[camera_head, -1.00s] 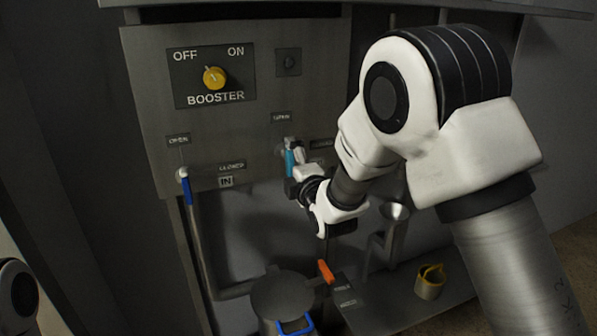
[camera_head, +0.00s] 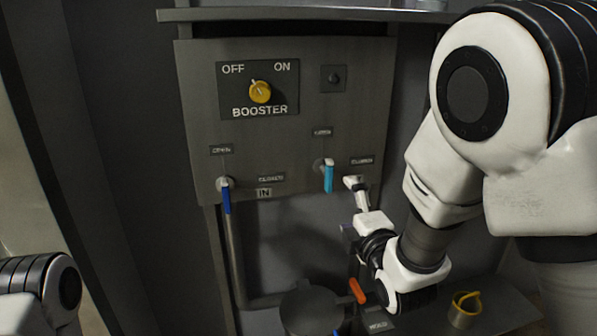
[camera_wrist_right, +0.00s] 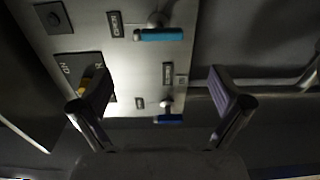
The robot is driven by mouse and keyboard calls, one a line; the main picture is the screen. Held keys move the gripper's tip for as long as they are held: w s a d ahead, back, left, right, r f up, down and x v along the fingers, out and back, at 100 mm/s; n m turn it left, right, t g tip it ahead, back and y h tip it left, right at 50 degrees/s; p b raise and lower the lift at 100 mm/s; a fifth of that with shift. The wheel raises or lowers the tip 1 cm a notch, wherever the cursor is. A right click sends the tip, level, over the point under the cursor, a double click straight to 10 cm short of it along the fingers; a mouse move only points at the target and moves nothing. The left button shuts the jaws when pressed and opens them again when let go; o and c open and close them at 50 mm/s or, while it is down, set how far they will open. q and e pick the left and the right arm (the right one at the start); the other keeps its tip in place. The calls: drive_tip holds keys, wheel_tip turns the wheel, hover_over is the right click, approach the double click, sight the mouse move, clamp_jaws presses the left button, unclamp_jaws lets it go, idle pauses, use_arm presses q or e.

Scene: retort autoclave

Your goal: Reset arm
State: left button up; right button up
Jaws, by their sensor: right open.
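My right gripper (camera_head: 351,210) is in front of the grey panel (camera_head: 300,60), low and to the right of the light-blue valve handle (camera_head: 328,178). A gap shows between gripper and handle. In the right wrist view the two fingers of the gripper (camera_wrist_right: 165,90) are spread wide with nothing between the pads. That view also shows the light-blue handle (camera_wrist_right: 158,35) and the dark-blue handle (camera_wrist_right: 169,119) beyond the fingers. In the head view the dark-blue handle (camera_head: 226,198) hangs down at the left. Part of my left arm shows at lower left; its gripper is out of view.
A yellow booster knob (camera_head: 260,91) sits high on the panel. An orange handle (camera_head: 357,291) is below my right gripper, beside a round dark lid (camera_head: 311,309). A yellow-rimmed cup (camera_head: 465,308) stands at lower right. Pipes run below the panel.

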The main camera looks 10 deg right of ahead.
drive_tip(key=s+d+f+m+g+p, duration=0.2)
drive_tip(key=s+f+g+p, duration=0.35)
drive_tip(key=f, duration=0.65)
drive_tip(key=s+d+f+m+g+p, duration=0.15)
drive_tip(key=s+f+g+p, duration=0.25)
drive_tip(key=s+f, duration=0.55)
drive_tip(key=s+f+m+g+p, duration=0.1)
drive_tip(key=s+f+m+g, duration=0.3)
drive_tip(key=s+m, duration=0.3)
drive_tip(key=s+f+m+g+p, duration=0.1)
drive_tip(key=s+f+m+g, duration=0.3)
drive_tip(key=s, duration=0.7)
wheel_tip(320, 180, down, 3)
drive_tip(key=m, duration=0.3)
drive_tip(key=shift+s+r+h, duration=0.15)
drive_tip(key=shift+h, duration=0.15)
drive_tip(key=shift+d+m, duration=0.1)
drive_tip(key=shift+m, duration=0.15)
